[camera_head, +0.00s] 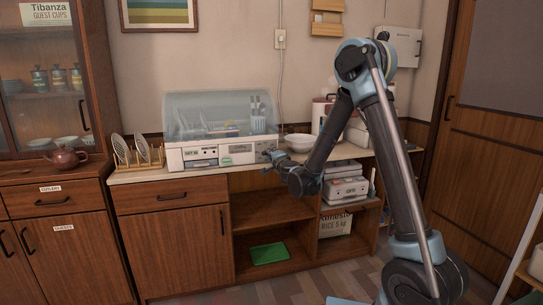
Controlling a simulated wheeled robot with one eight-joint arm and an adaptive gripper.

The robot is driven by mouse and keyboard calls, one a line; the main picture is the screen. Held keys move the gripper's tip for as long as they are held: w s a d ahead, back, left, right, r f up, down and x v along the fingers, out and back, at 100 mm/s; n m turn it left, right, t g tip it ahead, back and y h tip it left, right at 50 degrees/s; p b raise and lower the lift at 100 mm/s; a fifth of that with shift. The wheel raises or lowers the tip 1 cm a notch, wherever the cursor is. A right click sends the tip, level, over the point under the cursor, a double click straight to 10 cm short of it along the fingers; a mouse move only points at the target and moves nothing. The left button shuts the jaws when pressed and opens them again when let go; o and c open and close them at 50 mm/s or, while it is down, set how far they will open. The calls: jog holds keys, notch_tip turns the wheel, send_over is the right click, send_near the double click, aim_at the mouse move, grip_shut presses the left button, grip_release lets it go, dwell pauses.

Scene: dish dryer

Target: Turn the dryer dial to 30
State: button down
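The dish dryer (222,150) is a white box with a clear domed cover, standing on the counter against the wall. Dishes and utensils show dimly inside it. Its front panel carries several labels and dark control spots, too small to read, so I cannot make out the dial or its setting. My gripper (269,158) is at the right end of the dryer's front panel, reaching in from the right. I cannot tell whether it touches the panel, or whether its fingers are open or shut. It hides part of the panel's right end.
A plate rack (138,153) stands left of the dryer on the counter (140,176). White bowls (299,142) sit to its right. Open shelves below hold a green tray (269,253) and white appliances (345,182). A brown teapot (66,157) stands on the left cabinet.

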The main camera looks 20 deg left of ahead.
jog(key=m, duration=0.3)
jog(key=f+m, duration=0.1)
jog(key=m, duration=0.6)
jog(key=shift+s+a+f, duration=0.1)
jog(key=shift+f, duration=0.25)
jog(key=shift+m, duration=0.5)
jog(key=c, duration=1.6)
grip_release()
jog(key=shift+a, duration=0.1)
jog(key=shift+c, duration=0.2)
jog(key=shift+s, duration=0.1)
jog(key=v, duration=1.2)
